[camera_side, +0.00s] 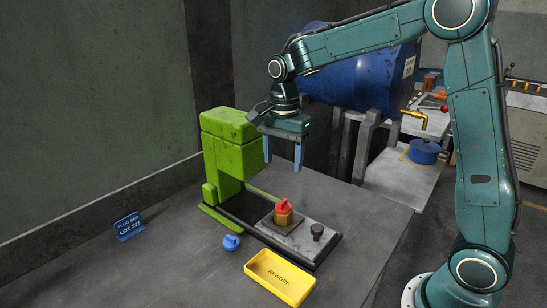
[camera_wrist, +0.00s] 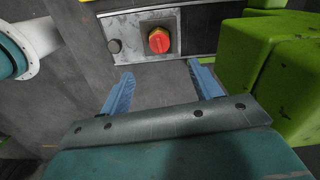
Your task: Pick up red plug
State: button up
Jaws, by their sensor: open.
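The red plug (camera_side: 284,205) sits on a small brass-coloured block on the bed of the green press (camera_side: 228,150). In the wrist view the red plug (camera_wrist: 159,41) shows from above, ahead of and beyond the fingertips. My gripper (camera_side: 283,163) hangs above the press bed with its two blue fingers pointing down, higher than the plug and apart from it. In the wrist view my gripper (camera_wrist: 160,80) has its fingers spread wide with nothing between them.
A yellow tray marked REWORK (camera_side: 279,279) and a blue plug (camera_side: 231,242) lie on the table in front of the press. A dark knob (camera_side: 317,231) stands on the bed right of the red plug. The green press body is close beside my gripper.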

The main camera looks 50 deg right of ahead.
send_over(282, 202)
jog(key=shift+d+f, duration=0.1)
jog(key=shift+f, duration=3.45)
jog(key=shift+f, duration=2.6)
jog(key=c, duration=1)
